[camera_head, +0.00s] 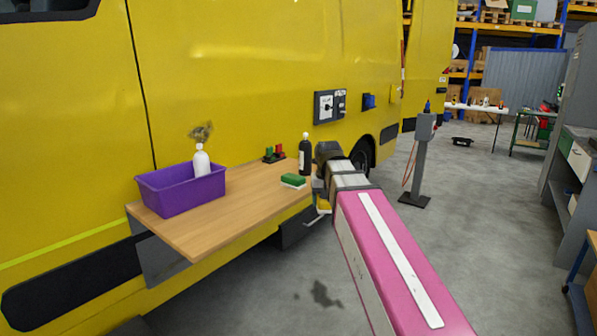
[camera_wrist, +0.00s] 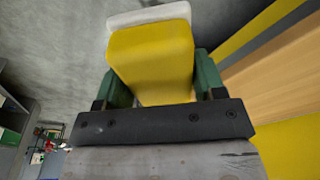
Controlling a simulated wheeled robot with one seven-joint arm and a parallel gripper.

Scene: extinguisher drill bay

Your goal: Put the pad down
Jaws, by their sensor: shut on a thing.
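My gripper (camera_wrist: 163,82) is shut on a yellow pad (camera_wrist: 150,55) with a pale grey-white layer on its far side. The green fingers press on its two sides in the wrist view. In the head view my gripper (camera_head: 320,208) is at the right end of the wooden shelf, partly hidden by my arm, and only a little yellow of the pad (camera_head: 324,206) shows. In the wrist view the shelf (camera_wrist: 275,75) is to the right of the pad, with grey floor behind it. A green pad with a white underside (camera_head: 293,181) lies on the shelf (camera_head: 215,226).
A purple bin (camera_head: 180,195) with a white bottle (camera_head: 201,162) stands at the shelf's left. A black bottle (camera_head: 305,157) and a small red-and-green item (camera_head: 274,154) stand at the back. The shelf's front middle is clear. A grey post (camera_head: 420,160) stands beyond my arm.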

